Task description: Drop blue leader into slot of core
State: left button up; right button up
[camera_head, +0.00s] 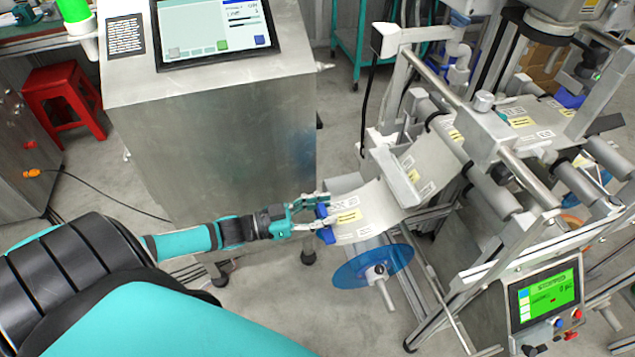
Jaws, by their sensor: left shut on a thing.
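My left gripper (325,211) reaches in from the left and is shut on the blue leader (328,236). The leader is the blue end strip of a white printed label web (362,214), which hangs down from the labelling machine's rollers. The fingers cover part of the leader. Below and to the right of the gripper is a blue transparent disc (352,270) with a grey core (376,271) at its middle and a shaft sticking out toward me. The leader is above the core and apart from it. The core's slot is too small to make out. My right gripper is not in view.
The labelling machine (497,205) with rollers and frame bars fills the right side. Its control panel (545,301) stands at lower right. A steel cabinet (213,130) with a screen stands behind my left arm. A red stool (62,100) is at far left.

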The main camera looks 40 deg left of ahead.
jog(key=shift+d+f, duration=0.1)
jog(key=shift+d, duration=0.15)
pick_arm(q)
jog(key=shift+w+d, duration=0.1)
jog(key=w+d+f+b, duration=0.3)
jog(key=w+d+b, duration=0.1)
jog(key=w, duration=0.3)
jog(key=shift+w+d, duration=0.25)
jog(key=shift+d, duration=0.65)
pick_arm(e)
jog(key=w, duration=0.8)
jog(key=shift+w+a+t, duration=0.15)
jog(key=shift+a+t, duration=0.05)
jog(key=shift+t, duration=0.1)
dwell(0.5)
pick_arm(q)
jog(key=shift+f, duration=0.1)
dwell(0.8)
